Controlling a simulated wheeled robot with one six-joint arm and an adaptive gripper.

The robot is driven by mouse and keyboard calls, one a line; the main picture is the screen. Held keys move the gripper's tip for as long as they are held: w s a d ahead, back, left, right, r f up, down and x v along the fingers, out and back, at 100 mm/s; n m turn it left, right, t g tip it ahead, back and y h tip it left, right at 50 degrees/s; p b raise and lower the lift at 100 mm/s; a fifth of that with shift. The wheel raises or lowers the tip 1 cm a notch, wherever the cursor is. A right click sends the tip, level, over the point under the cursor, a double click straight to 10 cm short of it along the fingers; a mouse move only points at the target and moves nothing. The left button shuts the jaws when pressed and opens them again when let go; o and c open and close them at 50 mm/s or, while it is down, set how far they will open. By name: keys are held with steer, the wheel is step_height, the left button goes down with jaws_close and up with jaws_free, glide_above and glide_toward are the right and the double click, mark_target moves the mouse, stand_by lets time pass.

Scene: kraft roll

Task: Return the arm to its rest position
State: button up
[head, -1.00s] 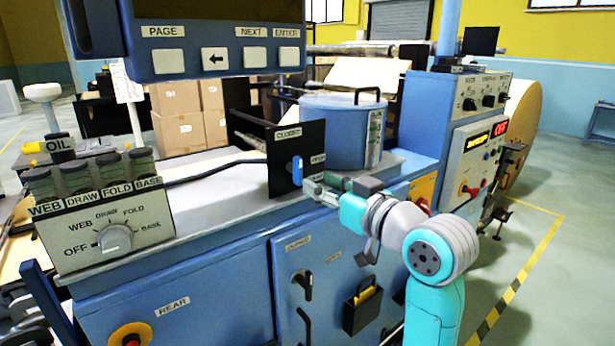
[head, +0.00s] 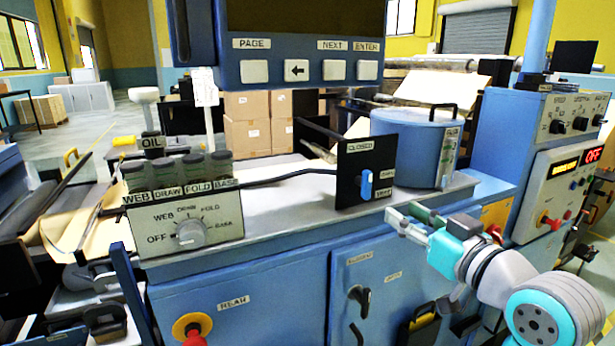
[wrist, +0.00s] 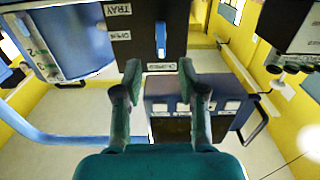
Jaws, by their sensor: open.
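My arm reaches in from the lower right in the head view, turquoise and grey. My gripper (head: 408,219) is open and empty, in front of the blue cabinet's top edge. It is right of and below the blue lever (head: 366,184) on the black panel (head: 351,164), with a gap between them. The lever stands upright; the label above it reads CLOSED. In the wrist view, my gripper (wrist: 158,85) shows two dark green fingers spread apart with nothing between them. The black panel (wrist: 122,28) and its lever (wrist: 161,40) lie beyond the fingertips, upside down.
A blue lidded pot (head: 407,150) stands behind the panel on the worktop (head: 290,215). A selector box (head: 160,230) with a knob and several jars is at left. A button console (head: 275,70) hangs above. A control cabinet (head: 565,150) with a red OFF display is at right.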

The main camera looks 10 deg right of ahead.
steer(key=s+f+m+h, duration=0.3)
steer(key=f+m, duration=0.1)
steer(key=f, duration=1.4)
steer(key=s+a+f+m+h, duration=0.1)
steer(key=s+f+m+h, duration=0.1)
steer(key=s+f, duration=1.15)
steer(key=s, duration=0.7)
steer(key=s+a+f+n+g, duration=0.1)
steer(key=s+f, duration=0.2)
steer(key=s, duration=0.7)
steer(key=s+a+f+n+g, duration=0.1)
steer(key=s+f, duration=0.2)
steer(key=s, duration=0.6)
steer(key=shift+s+a+f+h, duration=0.25)
steer(key=shift+h, duration=0.05)
